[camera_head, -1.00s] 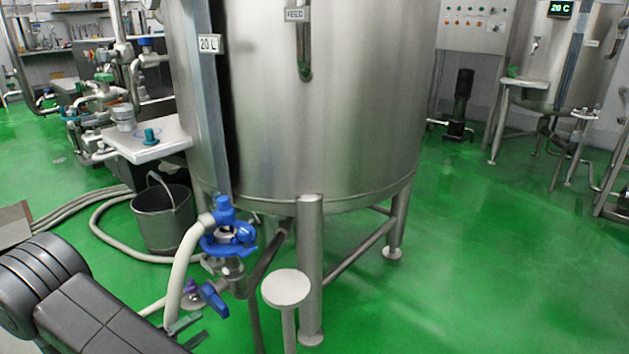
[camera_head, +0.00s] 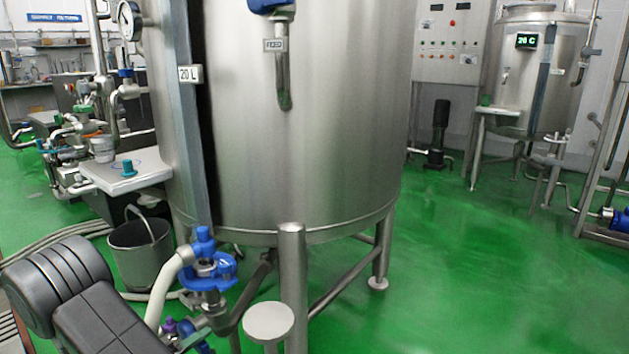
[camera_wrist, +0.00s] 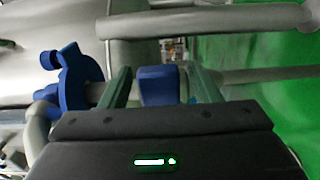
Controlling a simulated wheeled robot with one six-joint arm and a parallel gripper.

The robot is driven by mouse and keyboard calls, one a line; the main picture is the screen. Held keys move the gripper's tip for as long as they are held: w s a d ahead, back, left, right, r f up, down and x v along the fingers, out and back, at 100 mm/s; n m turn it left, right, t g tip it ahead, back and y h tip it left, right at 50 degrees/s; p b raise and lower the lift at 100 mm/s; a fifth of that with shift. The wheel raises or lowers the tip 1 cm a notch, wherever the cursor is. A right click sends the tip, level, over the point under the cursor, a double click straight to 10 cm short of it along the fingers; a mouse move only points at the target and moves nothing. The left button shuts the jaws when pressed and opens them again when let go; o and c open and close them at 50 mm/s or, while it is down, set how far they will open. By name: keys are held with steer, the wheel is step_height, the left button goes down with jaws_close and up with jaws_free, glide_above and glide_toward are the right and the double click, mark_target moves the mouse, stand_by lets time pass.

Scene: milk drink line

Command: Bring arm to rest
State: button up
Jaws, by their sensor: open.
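My gripper (camera_wrist: 160,88) shows in the wrist view with its two green-grey fingers apart. A blue valve handle (camera_wrist: 157,84) shows in the gap between the fingers; I cannot tell whether they touch it. A larger blue valve fitting (camera_wrist: 78,80) is left of the fingers. In the head view my dark arm (camera_head: 90,315) reaches in from the lower left. The blue valve (camera_head: 207,270) with a pale hose sits under the steel tank (camera_head: 310,130), right of my arm. My fingertips are not clear in the head view.
A steel bucket (camera_head: 140,245) stands behind my arm on the left. A round-topped post (camera_head: 269,322) stands in front of the tank, near a tank leg (camera_head: 293,275). Hoses lie on the floor at left. The green floor (camera_head: 460,270) is open on the right.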

steer(key=p+v, duration=0.4)
steer(key=v, duration=1)
steer(key=b+x, duration=0.4)
steer(key=x, duration=1)
steer(key=shift+f, duration=0.1)
steer(key=shift+r, duration=0.25)
steer(key=shift+r+n, duration=0.4)
steer(key=shift+n, duration=0.5)
